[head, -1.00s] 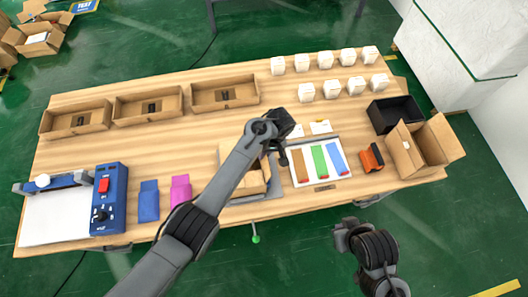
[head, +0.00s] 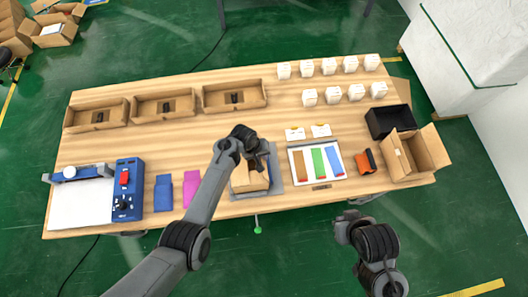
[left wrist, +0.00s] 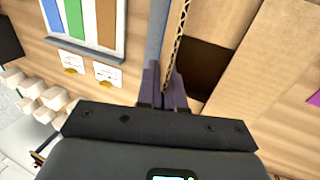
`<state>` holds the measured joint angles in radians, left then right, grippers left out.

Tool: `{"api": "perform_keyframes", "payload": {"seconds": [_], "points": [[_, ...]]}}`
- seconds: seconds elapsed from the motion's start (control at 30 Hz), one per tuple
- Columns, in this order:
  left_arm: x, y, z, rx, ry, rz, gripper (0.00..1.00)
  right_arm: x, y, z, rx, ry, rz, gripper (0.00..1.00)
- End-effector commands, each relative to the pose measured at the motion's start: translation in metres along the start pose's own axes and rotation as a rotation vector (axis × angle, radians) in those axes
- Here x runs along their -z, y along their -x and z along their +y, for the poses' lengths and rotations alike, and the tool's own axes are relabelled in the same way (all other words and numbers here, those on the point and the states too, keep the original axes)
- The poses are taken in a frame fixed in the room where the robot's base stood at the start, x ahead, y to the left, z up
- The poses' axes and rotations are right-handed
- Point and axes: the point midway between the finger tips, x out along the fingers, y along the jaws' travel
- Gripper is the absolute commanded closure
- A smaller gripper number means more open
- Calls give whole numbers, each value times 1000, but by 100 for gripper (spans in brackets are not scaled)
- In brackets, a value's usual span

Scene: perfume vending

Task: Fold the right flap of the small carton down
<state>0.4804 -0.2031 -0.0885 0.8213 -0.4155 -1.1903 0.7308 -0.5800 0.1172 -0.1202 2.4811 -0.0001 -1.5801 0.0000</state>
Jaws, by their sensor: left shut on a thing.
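The small carton (head: 250,178) sits in a grey holder (head: 275,186) near the table's front edge, partly hidden by my left arm. In the left wrist view, its brown cardboard (left wrist: 270,80) fills the right side, with a dark opening beside it. My left gripper (head: 262,166) is at the carton's right side. In the left wrist view its purple fingers (left wrist: 164,88) are shut on the upright right flap (left wrist: 178,35), whose corrugated edge shows between them. My right gripper (head: 350,222) hangs in front of the table, away from the carton; its finger opening is unclear.
A white tray with brown, green and blue strips (head: 318,178) lies right of the holder. An orange device (head: 365,161), a black bin (head: 388,121) and an open box (head: 425,150) stand farther right. Pink and blue pouches (head: 163,192) lie to the left.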

Motion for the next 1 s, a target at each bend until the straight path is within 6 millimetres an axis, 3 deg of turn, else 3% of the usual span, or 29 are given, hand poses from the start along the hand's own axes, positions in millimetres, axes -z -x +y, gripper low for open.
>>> {"api": "perform_keyframes", "payload": {"seconds": [0.63, 0.8, 1.0], "points": [[0, -1, -3, -69, -1, -1, 100, 1, 6, 2, -4, 5, -3, 100], [0, -1, -3, -68, -1, -1, 71, 2, 6, 1, -2, 2, -2, 100], [0, -1, -3, -68, -1, -1, 71, 2, 6, 0, 1, -2, -2, 100]]}}
